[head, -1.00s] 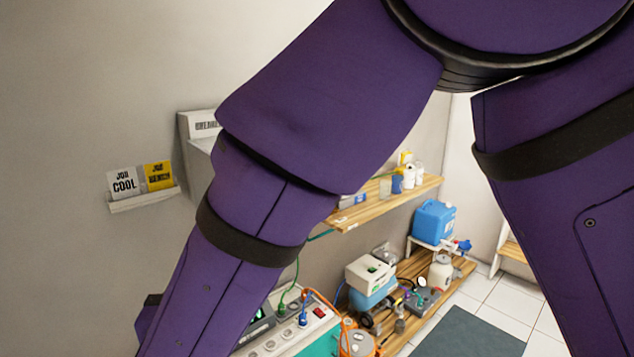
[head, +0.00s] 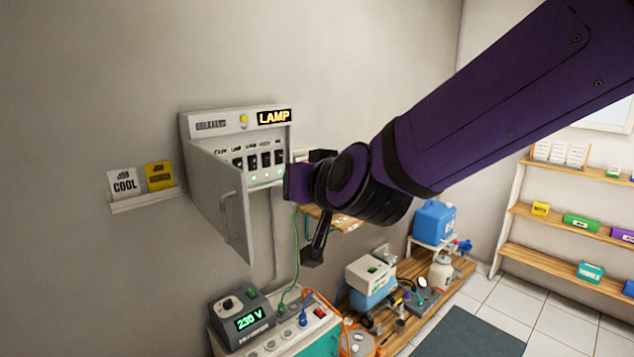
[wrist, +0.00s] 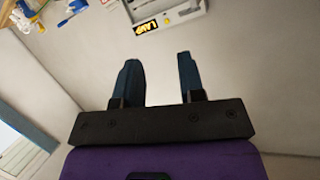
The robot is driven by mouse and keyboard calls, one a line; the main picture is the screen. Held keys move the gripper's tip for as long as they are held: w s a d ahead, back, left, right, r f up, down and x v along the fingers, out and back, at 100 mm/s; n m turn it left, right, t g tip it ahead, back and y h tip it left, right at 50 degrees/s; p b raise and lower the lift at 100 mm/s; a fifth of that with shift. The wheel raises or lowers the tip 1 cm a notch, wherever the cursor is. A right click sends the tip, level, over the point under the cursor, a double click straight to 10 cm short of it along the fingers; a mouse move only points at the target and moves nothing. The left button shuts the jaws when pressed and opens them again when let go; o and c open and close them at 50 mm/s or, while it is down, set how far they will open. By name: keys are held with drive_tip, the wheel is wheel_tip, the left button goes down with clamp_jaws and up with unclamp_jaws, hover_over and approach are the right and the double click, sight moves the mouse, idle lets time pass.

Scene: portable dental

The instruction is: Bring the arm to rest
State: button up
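My purple arm (head: 500,100) reaches in from the upper right of the head view, and its black wrist joint (head: 370,185) is just right of the breaker box. My gripper (wrist: 157,62) shows in the wrist view with its two dark fingers apart and nothing between them. In the head view the fingers cannot be made out clearly. The wall breaker box (head: 222,125) has its door (head: 222,200) swung open, with switches, small green lights and a lit LAMP sign (head: 274,117). In the wrist view this sign (wrist: 154,24) lies beyond the fingertips.
Below the box are a 230 V unit (head: 243,318) and a power strip (head: 290,335) with cables. A low wooden bench (head: 415,262) holds a blue jug (head: 434,220) and equipment. Shelves (head: 560,215) stand at the right. A card ledge (head: 145,200) is at the left.

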drive_tip(key=s+d+r+g+h, duration=0.1)
drive_tip(key=s+d+g, duration=0.15)
drive_tip(key=d, duration=0.65)
drive_tip(key=s+d+r+g+h, duration=0.1)
drive_tip(key=s+d, duration=0.3)
drive_tip(key=d, duration=0.5)
drive_tip(key=s+d+f+m+g+h, duration=0.2)
drive_tip(key=s+d+m+g+h, duration=0.1)
drive_tip(key=s+d, duration=1)
drive_tip(key=shift+s+d+f+g+h, duration=0.35)
drive_tip(key=shift+d+g+h, duration=0.2)
drive_tip(key=shift+d+h, duration=0.25)
